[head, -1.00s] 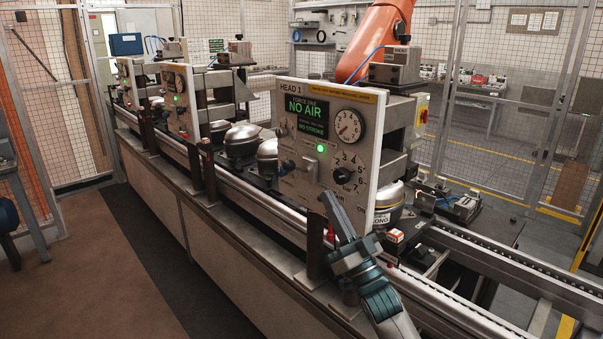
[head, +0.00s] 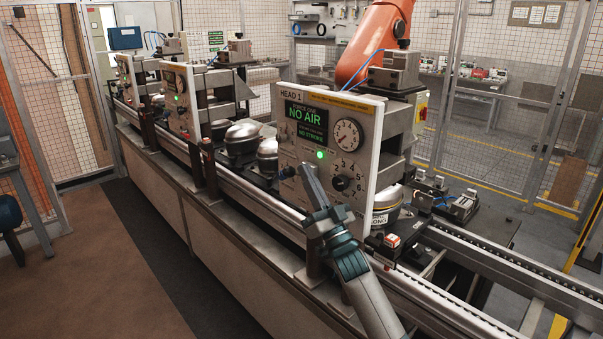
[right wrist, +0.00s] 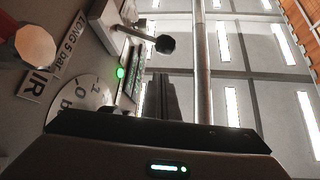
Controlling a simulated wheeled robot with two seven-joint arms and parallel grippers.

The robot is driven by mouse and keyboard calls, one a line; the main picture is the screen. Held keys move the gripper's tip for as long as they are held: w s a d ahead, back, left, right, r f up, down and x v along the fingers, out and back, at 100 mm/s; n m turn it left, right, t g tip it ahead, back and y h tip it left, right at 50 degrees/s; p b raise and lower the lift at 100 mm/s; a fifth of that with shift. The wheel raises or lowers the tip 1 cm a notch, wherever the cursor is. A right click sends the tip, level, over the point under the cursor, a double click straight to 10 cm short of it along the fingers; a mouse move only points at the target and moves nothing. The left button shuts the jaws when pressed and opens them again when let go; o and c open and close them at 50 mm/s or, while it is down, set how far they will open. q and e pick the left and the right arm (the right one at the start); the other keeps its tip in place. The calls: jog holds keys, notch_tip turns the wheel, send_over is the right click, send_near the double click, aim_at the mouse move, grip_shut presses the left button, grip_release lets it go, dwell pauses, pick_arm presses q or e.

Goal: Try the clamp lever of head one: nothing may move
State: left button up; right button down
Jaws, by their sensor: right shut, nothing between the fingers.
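The head one panel (head: 290,112) stands upright. Its screen (head: 306,118) reads NO AIR and NO STROKE, and a green lamp (head: 320,155) is lit. The clamp lever's dark knob (head: 287,172) shows just left of my right gripper (head: 307,172), which covers part of the lever. In the right wrist view the lever is a metal rod with a dark ball knob (right wrist: 165,43), above the fingers (right wrist: 166,95). My right gripper is shut and empty, pointing up in front of the panel. I cannot tell if it touches the lever. My left gripper is not in view.
A pressure gauge (head: 347,135) and a numbered selector knob (head: 341,183) sit on the panel right of my gripper. The conveyor rail (head: 480,307) runs below. Metal domed compressors (head: 243,138) stand behind to the left. An orange robot arm (head: 377,40) is behind.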

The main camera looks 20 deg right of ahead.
aim_at(292, 172)
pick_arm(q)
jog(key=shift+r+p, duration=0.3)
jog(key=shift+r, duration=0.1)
pick_arm(e)
jog(key=shift+w+a+f, duration=0.5)
jog(key=shift+w+f, duration=0.15)
jog(key=shift+w, duration=0.15)
